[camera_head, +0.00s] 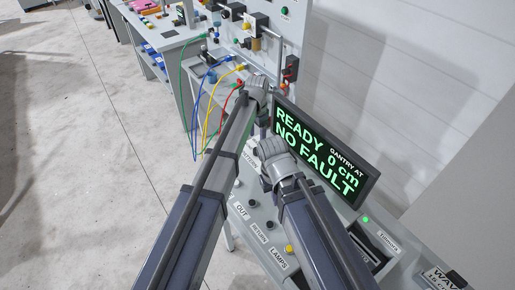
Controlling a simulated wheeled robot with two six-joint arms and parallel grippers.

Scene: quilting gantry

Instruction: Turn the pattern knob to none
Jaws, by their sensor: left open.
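A dark knob (456,279) beside a label reading WAVE sits at the lower right edge, partly cut off. It may be the pattern knob; its pointer cannot be read. My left gripper (258,90) reaches over the panel's upper left, beside the display, far from that knob. It is open, with its fingertips hard to make out. My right gripper (274,170) hangs over the panel just below the display's left edge. Its fingers are hidden by its own body. I see nothing held in either.
A display (325,150) reads READY, GANTRY AT 0 cm, NO FAULT. The grey panel carries buttons labelled OUT, RETURN and LAMPS (289,248), and a green light (365,219). Coloured cables (207,95) hang behind on the left. Concrete floor (70,150) is open at left.

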